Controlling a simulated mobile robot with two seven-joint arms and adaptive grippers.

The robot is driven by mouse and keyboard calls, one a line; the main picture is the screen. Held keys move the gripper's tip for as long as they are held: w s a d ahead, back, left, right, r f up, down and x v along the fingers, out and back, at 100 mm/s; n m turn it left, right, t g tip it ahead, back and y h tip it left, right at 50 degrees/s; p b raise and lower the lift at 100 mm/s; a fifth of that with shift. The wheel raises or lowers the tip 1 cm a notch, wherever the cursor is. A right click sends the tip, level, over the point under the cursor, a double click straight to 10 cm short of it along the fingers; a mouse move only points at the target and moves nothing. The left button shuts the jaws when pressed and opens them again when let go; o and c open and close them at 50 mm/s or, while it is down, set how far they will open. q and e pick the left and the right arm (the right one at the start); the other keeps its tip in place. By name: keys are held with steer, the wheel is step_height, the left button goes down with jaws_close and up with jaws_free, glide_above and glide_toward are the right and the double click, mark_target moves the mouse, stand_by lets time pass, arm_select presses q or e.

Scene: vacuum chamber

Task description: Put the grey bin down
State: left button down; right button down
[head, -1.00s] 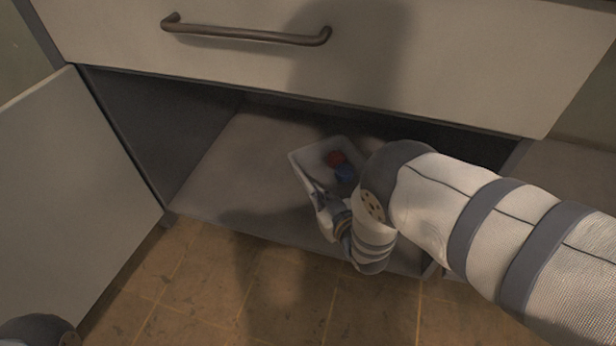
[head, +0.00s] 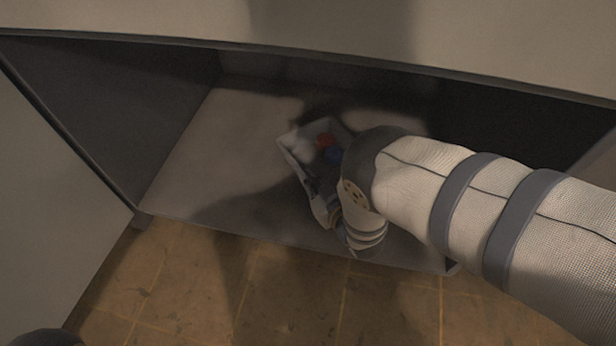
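The grey bin (head: 288,158) is a small, light-coloured open box inside the open lower compartment of a cabinet. The fingertips are dark and partly hidden, and my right forearm covers the bin's right side. I cannot tell whether the bin's underside touches the compartment floor. My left gripper is not in view.
The compartment floor (head: 190,170) is bare to the left of the bin. An open door (head: 50,240) stands at the left, and a drawer front (head: 180,22) overhangs the compartment. The tiled floor (head: 200,290) lies below its front edge.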

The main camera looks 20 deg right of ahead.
steer(key=c, duration=2.2)
jaws_free()
steer(key=shift+f, duration=0.15)
steer(key=o, duration=0.4)
